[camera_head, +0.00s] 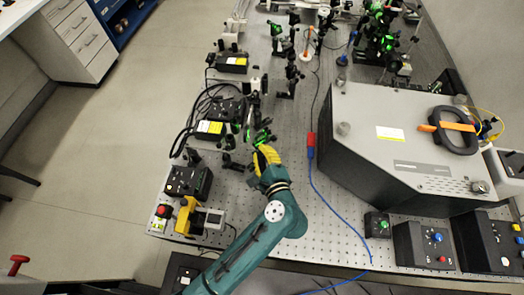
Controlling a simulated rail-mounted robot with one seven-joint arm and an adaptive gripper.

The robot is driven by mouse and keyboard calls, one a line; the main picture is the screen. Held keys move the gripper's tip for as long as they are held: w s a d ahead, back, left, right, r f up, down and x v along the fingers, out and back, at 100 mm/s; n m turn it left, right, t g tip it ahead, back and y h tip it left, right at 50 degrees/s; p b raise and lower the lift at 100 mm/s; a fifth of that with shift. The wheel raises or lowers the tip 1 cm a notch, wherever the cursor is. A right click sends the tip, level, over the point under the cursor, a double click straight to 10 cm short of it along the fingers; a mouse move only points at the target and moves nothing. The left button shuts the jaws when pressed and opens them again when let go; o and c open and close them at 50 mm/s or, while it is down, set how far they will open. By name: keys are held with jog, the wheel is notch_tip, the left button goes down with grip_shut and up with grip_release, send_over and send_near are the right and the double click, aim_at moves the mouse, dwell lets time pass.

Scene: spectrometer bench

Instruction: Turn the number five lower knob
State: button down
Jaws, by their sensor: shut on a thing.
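My gripper (262,155), yellow on a teal arm, reaches in from the bottom of the bench. Its fingertips are at the small optical mount (262,138) with green light on it, left of the big grey box. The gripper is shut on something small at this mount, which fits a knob. The knob itself is hidden by the fingers and too small to make out. No number label can be read on the mount. Other dark mounts (291,75) with green glints stand further back along the bench.
A large grey instrument box (375,140) with a dark handle stands right of my arm. Black boxes with cables (210,130) line the left edge. A red-and-blue cable (311,145) runs between arm and box. Control boxes (420,245) stand at the front right.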

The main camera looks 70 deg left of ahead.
jog(key=shift+f+n, duration=0.1)
jog(key=shift+n, duration=0.4)
jog(key=c, duration=1)
grip_release()
jog(key=shift+d, duration=0.1)
jog(key=v, duration=1.2)
jog(key=shift+s+d+f, duration=0.1)
jog(key=shift+f, duration=0.05)
